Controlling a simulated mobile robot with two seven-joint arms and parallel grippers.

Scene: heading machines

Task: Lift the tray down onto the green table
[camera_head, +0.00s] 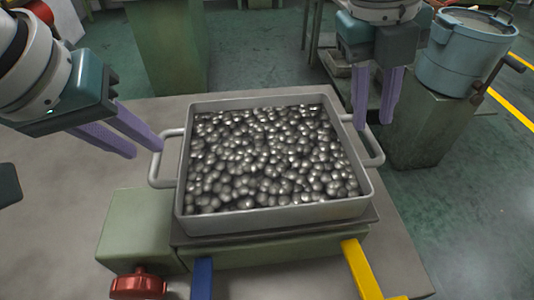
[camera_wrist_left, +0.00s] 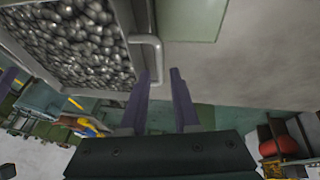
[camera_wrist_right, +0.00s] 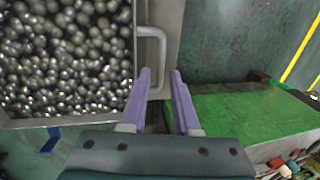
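A grey square tray (camera_head: 275,218) full of shiny metal balls (camera_head: 270,155) sits level on a dark plate over a green block. Its left loop handle (camera_head: 154,172) and right loop handle (camera_head: 378,150) stick out at the sides. My left gripper (camera_head: 147,150) is open beside the left handle, which shows near its fingertips in the left wrist view (camera_wrist_left: 158,55). My right gripper (camera_head: 373,126) is open above the right handle, which lines up between its fingertips in the right wrist view (camera_wrist_right: 162,45). I cannot tell whether either handle lies between fingers. Neither gripper holds anything.
The green block (camera_head: 150,225) stands on a grey surface (camera_head: 65,225), with a red knob (camera_head: 138,285), a blue bar (camera_head: 202,278) and a yellow bar (camera_head: 360,270) in front. A blue-grey pot (camera_head: 466,58) stands on a green pedestal (camera_head: 425,130) at right. Floor is clear at lower right.

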